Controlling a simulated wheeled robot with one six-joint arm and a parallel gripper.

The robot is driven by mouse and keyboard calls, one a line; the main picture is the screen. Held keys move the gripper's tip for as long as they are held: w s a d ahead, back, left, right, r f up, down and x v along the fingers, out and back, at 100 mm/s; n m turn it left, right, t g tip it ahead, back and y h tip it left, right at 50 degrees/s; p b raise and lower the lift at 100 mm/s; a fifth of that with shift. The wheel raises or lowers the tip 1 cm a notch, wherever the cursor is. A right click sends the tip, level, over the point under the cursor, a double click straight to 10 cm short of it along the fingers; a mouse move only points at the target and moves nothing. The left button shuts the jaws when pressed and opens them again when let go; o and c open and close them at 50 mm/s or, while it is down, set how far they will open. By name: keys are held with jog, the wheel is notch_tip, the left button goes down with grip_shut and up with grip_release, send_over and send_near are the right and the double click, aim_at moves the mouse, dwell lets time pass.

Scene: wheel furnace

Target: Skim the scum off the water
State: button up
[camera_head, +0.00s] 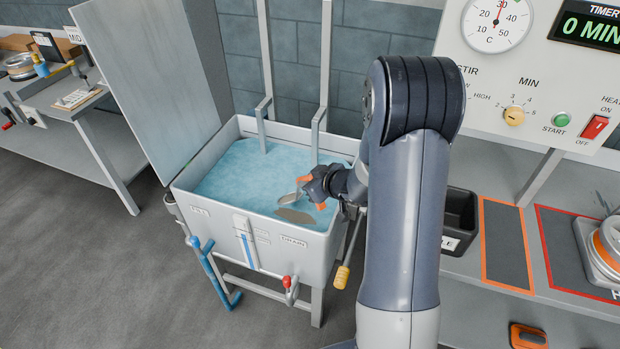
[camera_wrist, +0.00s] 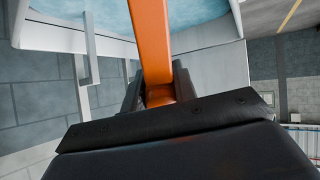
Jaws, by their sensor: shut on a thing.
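The tank (camera_head: 260,264) stands at the middle with its lid (camera_head: 150,75) raised and blue water (camera_head: 235,178) inside. A flat grey-brown patch of scum (camera_head: 295,216) lies on the water near the front wall. My gripper (camera_head: 314,190) is over the front right part of the tank, shut on the orange handle of a skimmer. The skimmer's silver head (camera_head: 287,199) is just left of the gripper, close to the patch; I cannot tell whether it touches the water. In the wrist view the orange handle (camera_wrist: 150,45) runs up from between the jaws (camera_wrist: 158,95).
A yellow-handled tool (camera_head: 342,277) hangs at the tank's right side. A drain valve with a red knob (camera_head: 287,282) and a blue pipe (camera_head: 208,268) are at the front. A black bin (camera_head: 460,222) stands right of my arm. The control panel (camera_head: 540,85) is behind.

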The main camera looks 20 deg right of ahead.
notch_tip(320, 180, down, 7)
jog(key=b, duration=0.5)
jog(key=shift+f, duration=0.2)
jog(key=shift+r, duration=0.1)
dwell(0.6)
